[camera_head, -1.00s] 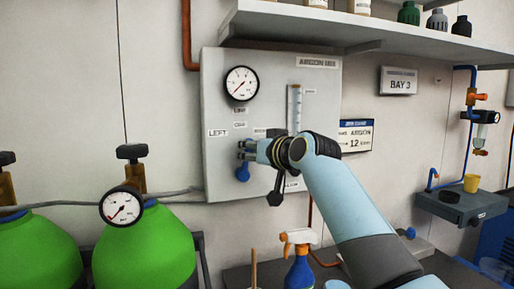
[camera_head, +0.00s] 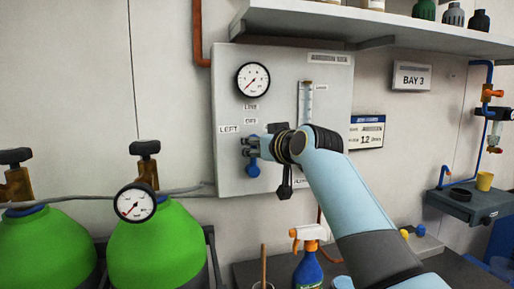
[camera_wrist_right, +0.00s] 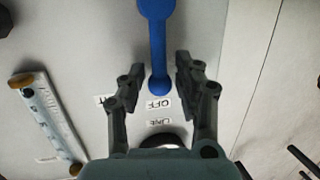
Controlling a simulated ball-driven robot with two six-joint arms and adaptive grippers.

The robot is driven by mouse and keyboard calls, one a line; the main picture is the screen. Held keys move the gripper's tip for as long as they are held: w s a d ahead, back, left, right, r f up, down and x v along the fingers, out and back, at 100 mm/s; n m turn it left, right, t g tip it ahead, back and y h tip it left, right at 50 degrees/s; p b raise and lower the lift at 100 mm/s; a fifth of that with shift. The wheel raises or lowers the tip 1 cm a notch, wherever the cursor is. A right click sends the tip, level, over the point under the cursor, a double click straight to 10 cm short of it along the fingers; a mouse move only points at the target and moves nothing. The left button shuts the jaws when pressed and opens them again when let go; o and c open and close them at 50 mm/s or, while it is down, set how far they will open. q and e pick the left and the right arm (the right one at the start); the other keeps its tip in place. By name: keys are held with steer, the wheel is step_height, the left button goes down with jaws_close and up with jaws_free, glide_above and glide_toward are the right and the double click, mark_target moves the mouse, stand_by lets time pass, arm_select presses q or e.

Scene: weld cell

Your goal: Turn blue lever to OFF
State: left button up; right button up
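The blue lever (camera_wrist_right: 157,48) is on the grey argon panel (camera_head: 232,98), below the gauge. In the right wrist view it runs from a round hub at the top edge down to a tip beside the OFF label (camera_wrist_right: 159,103). In the head view its blue round end (camera_head: 253,170) shows below my right gripper (camera_head: 250,147), which hides the rest. In the right wrist view the fingers (camera_wrist_right: 157,78) are open, one on each side of the lever's tip end, with gaps on both sides. My left gripper is not in view.
A gauge (camera_head: 253,79) and a flow tube (camera_head: 306,102) are on the panel near my right arm. A dark handle (camera_head: 285,182) hangs beside the wrist. Green cylinders (camera_head: 155,245) stand at left. A spray bottle (camera_head: 308,268) stands below the arm. A shelf (camera_head: 300,24) is above.

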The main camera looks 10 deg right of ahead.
steer(key=shift+o, duration=0.2)
steer(key=shift+f, duration=0.1)
steer(key=shift+s+d, duration=0.1)
steer(key=shift+s, duration=0.1)
steer(key=v, duration=1.1)
steer(key=shift+s, duration=0.35)
